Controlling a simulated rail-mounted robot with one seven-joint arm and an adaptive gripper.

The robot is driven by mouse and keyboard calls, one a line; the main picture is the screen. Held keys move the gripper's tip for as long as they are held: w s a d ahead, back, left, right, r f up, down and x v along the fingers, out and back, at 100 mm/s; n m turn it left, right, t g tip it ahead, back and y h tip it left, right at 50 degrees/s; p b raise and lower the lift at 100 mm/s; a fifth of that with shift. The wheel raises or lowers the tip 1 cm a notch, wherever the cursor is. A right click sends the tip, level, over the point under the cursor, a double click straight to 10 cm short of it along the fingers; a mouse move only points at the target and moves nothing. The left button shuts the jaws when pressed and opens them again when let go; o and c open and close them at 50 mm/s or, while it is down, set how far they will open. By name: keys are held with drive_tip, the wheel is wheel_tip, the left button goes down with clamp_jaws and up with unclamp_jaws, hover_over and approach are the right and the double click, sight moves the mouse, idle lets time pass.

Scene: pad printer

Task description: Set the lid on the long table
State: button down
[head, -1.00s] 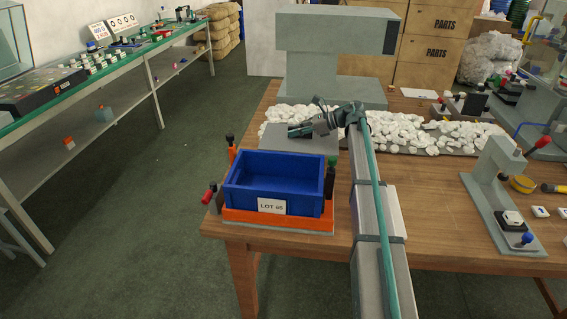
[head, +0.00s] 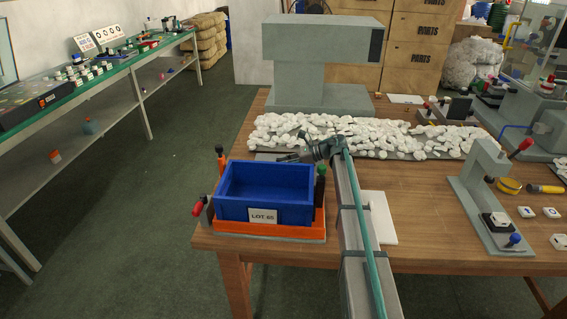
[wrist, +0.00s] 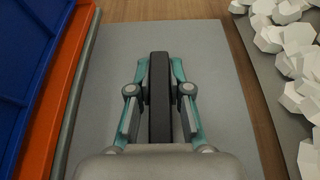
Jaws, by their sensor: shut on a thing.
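The lid (wrist: 215,115) is a flat grey plate with a black bar handle (wrist: 159,75) in the wrist view. My gripper (wrist: 159,88) is shut on that handle, one finger on each side. In the head view my gripper (head: 298,157) is just behind the blue bin, and only a sliver of the lid (head: 266,156) shows past it. The lid is over the brown wooden table (head: 420,190), between the bin and the white pieces. I cannot tell whether it touches the wood. A long green-topped table (head: 120,60) runs along the left wall.
The blue bin (head: 265,190) marked LOT 65 sits in an orange holder (head: 290,232) with upright knobs, close left of the lid in the wrist view. White pieces (head: 370,138) lie behind on a grey strip. A grey press (head: 480,200) stands at right. The long green-topped table is crowded.

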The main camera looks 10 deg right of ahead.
drive_tip(key=shift+f, duration=0.1)
drive_tip(key=c, duration=1.1)
unclamp_jaws()
drive_tip(key=shift+r, duration=0.2)
drive_tip(key=v, duration=1.2)
drive_tip(key=shift+f+b, duration=0.15)
drive_tip(key=shift+b, duration=0.2)
